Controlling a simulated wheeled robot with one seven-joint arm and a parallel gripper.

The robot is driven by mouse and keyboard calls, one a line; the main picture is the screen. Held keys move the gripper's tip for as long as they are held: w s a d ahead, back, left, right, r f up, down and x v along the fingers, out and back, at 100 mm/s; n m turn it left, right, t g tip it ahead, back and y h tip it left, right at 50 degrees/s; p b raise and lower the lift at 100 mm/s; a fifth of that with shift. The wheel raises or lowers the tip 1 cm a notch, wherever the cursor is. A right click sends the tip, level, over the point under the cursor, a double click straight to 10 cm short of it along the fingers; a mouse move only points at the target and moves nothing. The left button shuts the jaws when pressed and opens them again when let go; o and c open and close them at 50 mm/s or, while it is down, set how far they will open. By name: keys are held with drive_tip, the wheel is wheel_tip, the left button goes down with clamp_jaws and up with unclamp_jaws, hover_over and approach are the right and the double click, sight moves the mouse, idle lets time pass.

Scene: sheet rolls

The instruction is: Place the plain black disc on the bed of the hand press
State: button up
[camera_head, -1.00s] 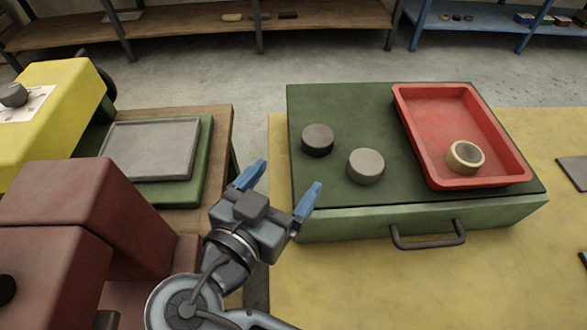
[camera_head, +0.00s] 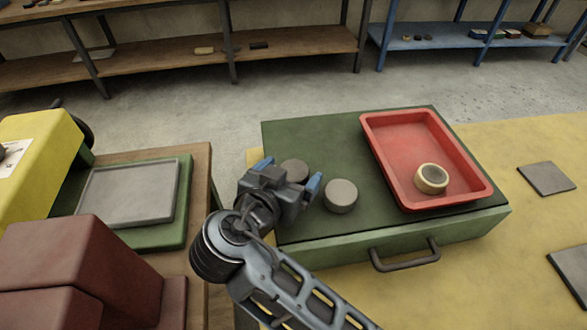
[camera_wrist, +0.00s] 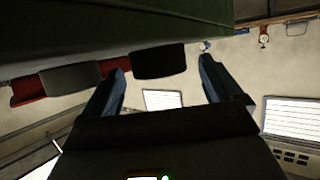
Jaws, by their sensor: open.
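The plain black disc (camera_head: 295,169) lies on the left part of the green box top (camera_head: 330,135), partly hidden behind my gripper. My gripper (camera_head: 290,173) is open, with its blue fingers at the near side of this disc. In the wrist view the dark disc (camera_wrist: 158,61) shows between and just beyond the fingertips, and I cannot tell whether they touch it. A grey plate (camera_head: 130,193) on a green base, beside a yellow body (camera_head: 38,140) at the left, looks like the bed of the hand press.
A plain grey disc (camera_head: 341,196) lies just right of my gripper. A red tray (camera_head: 375,150) holds a pale-rimmed disc (camera_head: 432,179). A dark red block (camera_head: 80,260) stands at the near left. The box has a front handle (camera_head: 405,258). Shelves line the back.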

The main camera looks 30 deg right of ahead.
drive_tip(key=shift+w+d+f, duration=0.15)
drive_tip(key=shift+w+d, duration=0.05)
drive_tip(key=shift+d, duration=0.05)
drive_tip(key=shift+c, duration=0.2)
drive_tip(key=c, duration=1.2)
